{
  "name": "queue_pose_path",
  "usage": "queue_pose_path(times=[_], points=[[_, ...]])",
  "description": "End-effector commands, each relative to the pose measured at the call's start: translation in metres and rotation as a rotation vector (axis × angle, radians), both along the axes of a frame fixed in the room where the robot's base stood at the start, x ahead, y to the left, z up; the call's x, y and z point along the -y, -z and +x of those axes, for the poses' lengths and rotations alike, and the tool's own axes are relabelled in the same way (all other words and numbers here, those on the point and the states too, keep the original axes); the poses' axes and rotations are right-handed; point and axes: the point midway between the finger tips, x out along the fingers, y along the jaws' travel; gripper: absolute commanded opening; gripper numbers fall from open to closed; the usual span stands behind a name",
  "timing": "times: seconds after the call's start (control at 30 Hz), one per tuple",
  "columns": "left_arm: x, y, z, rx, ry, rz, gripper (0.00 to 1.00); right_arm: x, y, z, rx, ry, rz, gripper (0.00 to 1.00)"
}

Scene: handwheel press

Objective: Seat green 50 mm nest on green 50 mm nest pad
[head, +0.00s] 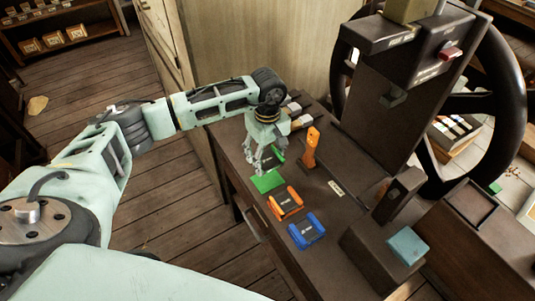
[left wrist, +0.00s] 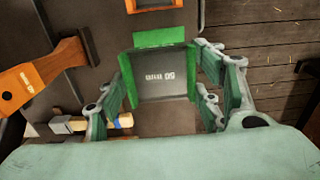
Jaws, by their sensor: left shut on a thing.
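The green 50 mm nest (left wrist: 160,76) has a dark floor marked 50 mm and green side walls. It sits between the fingers of my left gripper (left wrist: 163,97), which is shut on it. In the head view my left gripper (head: 264,160) points down over the bench, and a green edge of the nest (head: 279,154) shows beside its fingers. The green 50 mm nest pad (head: 267,181) lies on the bench just in front of the gripper. In the left wrist view a green strip, seemingly the pad (left wrist: 159,39), shows beyond the nest. The gap between them cannot be judged.
An orange nest (head: 286,202) and a blue nest (head: 307,230) lie along the bench. An orange-handled tool (head: 312,146) stands close to my left gripper. The dark press with its handwheel (head: 510,90) rises behind, right. Light-handled tools (head: 302,121) lie near the wall.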

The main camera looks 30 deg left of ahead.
Motion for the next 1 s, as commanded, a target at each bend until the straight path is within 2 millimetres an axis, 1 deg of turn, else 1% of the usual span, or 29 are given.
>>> queue_pose_path(times=[0.17,0.6,0.73,1.0], points=[[0.0,0.011,0.0,0.0,-0.001,-0.001,0.19,-0.001,0.006,0.008,0.013,0.0,0.002,0.4],[0.0,0.06,0.0,-0.001,0.0,-0.001,0.19,-0.006,0.031,0.009,0.015,0.0,0.008,0.4],[0.0,0.066,0.0,0.001,0.001,-0.001,0.19,-0.009,0.033,0.009,0.014,0.0,0.011,0.4],[0.0,0.066,0.0,0.002,0.001,-0.001,0.19,-0.009,0.033,0.008,0.013,0.0,0.011,0.4]])
